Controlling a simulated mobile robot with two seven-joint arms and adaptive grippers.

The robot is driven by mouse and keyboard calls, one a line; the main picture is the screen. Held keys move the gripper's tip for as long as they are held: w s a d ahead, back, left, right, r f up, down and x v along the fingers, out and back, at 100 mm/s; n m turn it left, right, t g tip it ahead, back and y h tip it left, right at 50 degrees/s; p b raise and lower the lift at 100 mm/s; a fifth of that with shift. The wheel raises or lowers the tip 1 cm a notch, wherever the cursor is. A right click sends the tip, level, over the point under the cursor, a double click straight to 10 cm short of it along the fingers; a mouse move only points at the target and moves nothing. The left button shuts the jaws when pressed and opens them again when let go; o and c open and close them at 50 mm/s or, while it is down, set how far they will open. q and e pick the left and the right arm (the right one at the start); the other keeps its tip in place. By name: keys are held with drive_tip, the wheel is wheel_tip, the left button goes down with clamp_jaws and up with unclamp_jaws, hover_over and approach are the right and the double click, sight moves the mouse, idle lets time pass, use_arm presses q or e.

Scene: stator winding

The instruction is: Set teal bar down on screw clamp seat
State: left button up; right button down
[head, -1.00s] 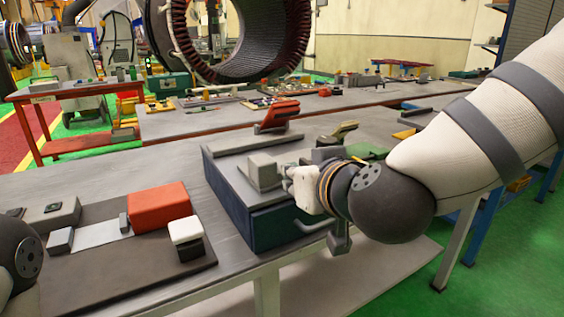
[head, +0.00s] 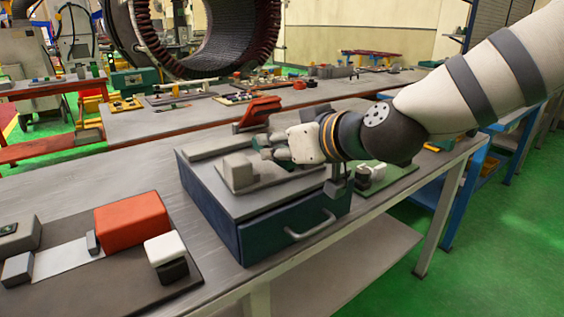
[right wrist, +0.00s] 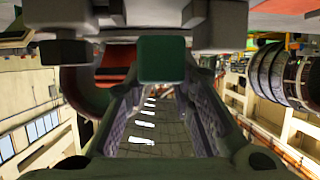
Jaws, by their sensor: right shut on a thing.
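The screw clamp (head: 240,172) is a grey block assembly on top of a dark blue drawer box. My right gripper (head: 268,148) is over the box top, just behind and to the right of the clamp's upright block. It is shut on the teal bar (head: 263,140), of which only a small part shows in the head view. In the right wrist view the bar's dark green end (right wrist: 162,58) shows between the fingers, close to grey blocks. I cannot tell whether the bar touches the seat. My left gripper is out of view.
The blue drawer box (head: 285,232) stands on the grey bench. A red tilted block (head: 258,112) is behind the gripper. A dark mat with a red box (head: 132,220) and a white-topped block (head: 165,250) lies at left. A green tray (head: 385,178) is at right.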

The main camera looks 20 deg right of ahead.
sight(282, 183)
drive_tip(key=f, duration=0.4)
drive_tip(key=shift+w+d+f, duration=0.15)
drive_tip(key=shift+w+d, duration=0.05)
drive_tip(key=shift+d, duration=0.15)
drive_tip(key=c, duration=1.7)
unclamp_jaws()
drive_tip(key=shift+o, duration=0.2)
